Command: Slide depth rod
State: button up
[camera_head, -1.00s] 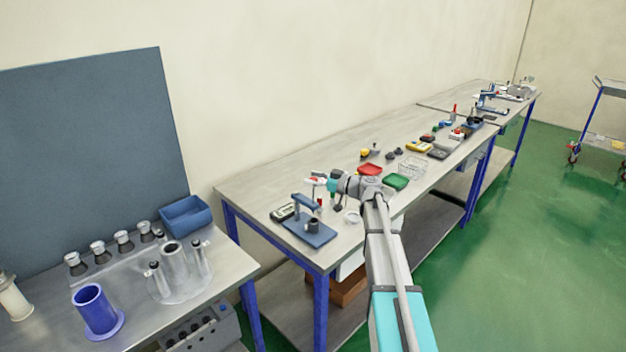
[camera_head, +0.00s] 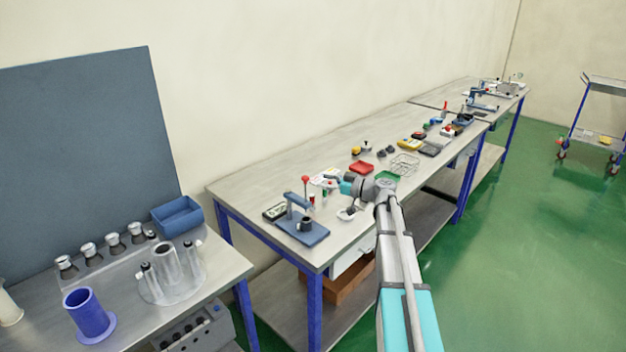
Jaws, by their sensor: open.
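I cannot single out a depth rod at this size. A press-like stand with a blue base (camera_head: 310,237), an upright post and a dark cup stands on the near end of the long workbench (camera_head: 235,190). A thin upright lever with a red knob (camera_head: 305,180) rises behind it. My gripper (camera_head: 324,182) is small in this view, over the bench just right of the red knob and behind the stand. It is open, and I see nothing held. My arm comes in from the lower right and covers part of the bench's front edge.
A red tray (camera_head: 361,167), a green tray (camera_head: 388,176) and a wire basket (camera_head: 405,164) lie farther along. A nearer bench at left holds a blue cylinder (camera_head: 90,315) and a blue bin (camera_head: 178,215).

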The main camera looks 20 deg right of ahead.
jog(key=shift+v, duration=2.55)
jog(key=s+a+f+m+g+h, duration=0.2)
jog(key=s+a+f+g+h, duration=0.15)
jog(key=s+a+f, duration=0.35)
jog(key=s+a+f+m+g+h, duration=0.2)
jog(key=s+a+f+g, duration=0.25)
jog(key=a, duration=0.35)
jog(key=s+a+f+m+g+h, duration=0.1)
jog(key=s+f+m+h, duration=0.2)
jog(key=s, duration=0.4)
jog(key=s+f+m+g+h, duration=0.2)
jog(key=s+f+m+h, duration=0.1)
jog(key=s, duration=0.4)
jog(key=f+h, duration=0.1)
jog(key=h, duration=0.1)
jog(key=shift+s+a+h, duration=0.25)
jog(key=shift+a+h, duration=0.1)
jog(key=shift+a, duration=0.05)
